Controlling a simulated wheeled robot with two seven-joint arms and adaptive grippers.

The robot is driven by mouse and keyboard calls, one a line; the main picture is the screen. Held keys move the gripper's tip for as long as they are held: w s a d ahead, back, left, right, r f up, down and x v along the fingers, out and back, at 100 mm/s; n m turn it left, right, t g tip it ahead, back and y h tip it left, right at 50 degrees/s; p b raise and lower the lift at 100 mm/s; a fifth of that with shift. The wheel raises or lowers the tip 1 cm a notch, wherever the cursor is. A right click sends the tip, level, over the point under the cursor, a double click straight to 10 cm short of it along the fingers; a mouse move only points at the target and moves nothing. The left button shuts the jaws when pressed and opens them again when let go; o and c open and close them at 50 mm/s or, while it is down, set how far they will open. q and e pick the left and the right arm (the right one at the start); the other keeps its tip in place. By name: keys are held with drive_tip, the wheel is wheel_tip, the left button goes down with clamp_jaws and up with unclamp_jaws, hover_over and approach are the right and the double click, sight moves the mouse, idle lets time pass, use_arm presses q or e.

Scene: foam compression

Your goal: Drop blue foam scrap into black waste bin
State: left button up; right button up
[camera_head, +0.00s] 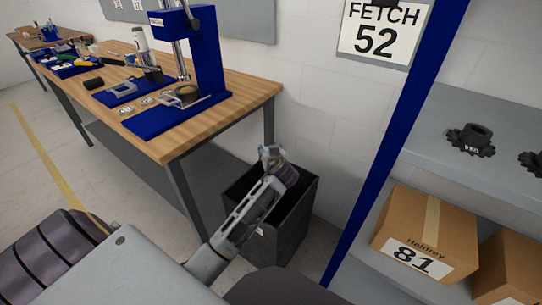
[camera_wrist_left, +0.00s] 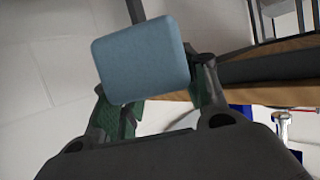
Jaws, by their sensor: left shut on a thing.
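The black waste bin (camera_head: 289,226) stands on the floor between the workbench and the shelf rack, its top open. My left gripper (camera_head: 270,155) is over the bin's back part in the head view, with my arm crossing in front of the opening. In the left wrist view my left gripper (camera_wrist_left: 160,95) is shut on the blue foam scrap (camera_wrist_left: 143,60), a rounded block between the two fingers. The scrap is hardly visible in the head view, hidden by the gripper. The inside of the bin is dark, and its contents cannot be made out. My right gripper is not in view.
The wooden workbench (camera_head: 225,95) with a blue press (camera_head: 207,55) and small tools is at the left. The shelf rack's blue post (camera_head: 392,130) rises right of the bin. A cardboard box (camera_head: 428,232) sits on the lower shelf. The wall is close behind the bin.

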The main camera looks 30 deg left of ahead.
use_arm(q)
drive_tip(key=shift+w+a+f+n+g+y+b, duration=0.3)
drive_tip(key=shift+f+b, duration=0.3)
drive_tip(key=shift+b, duration=0.25)
drive_tip(key=shift+w+a+f+n+g+y+b, duration=0.2)
drive_tip(key=shift+a+f+n+b, duration=0.15)
drive_tip(key=shift+f+b, duration=0.35)
drive_tip(key=f+b, duration=0.1)
drive_tip(key=a+n+g+b, duration=0.1)
drive_tip(key=b, duration=0.1)
drive_tip(key=shift+w+f+y+b, duration=0.3)
drive_tip(key=shift+w+f+y, duration=0.05)
drive_tip(key=shift+y, duration=0.05)
drive_tip(key=shift+w+a+f+n+g+y+b, duration=0.2)
drive_tip(key=shift+f+n+g+b, duration=0.35)
drive_tip(key=shift+b, duration=0.65)
drive_tip(key=shift+w+f+n+g+y+b, duration=0.15)
drive_tip(key=shift+f+n+g+y+b, duration=0.2)
drive_tip(key=shift+f+b, duration=0.55)
drive_tip(key=shift+w+a+f+n+g+y+b, duration=0.15)
drive_tip(key=shift+f+n+g+b, duration=0.3)
drive_tip(key=shift+b, duration=1)
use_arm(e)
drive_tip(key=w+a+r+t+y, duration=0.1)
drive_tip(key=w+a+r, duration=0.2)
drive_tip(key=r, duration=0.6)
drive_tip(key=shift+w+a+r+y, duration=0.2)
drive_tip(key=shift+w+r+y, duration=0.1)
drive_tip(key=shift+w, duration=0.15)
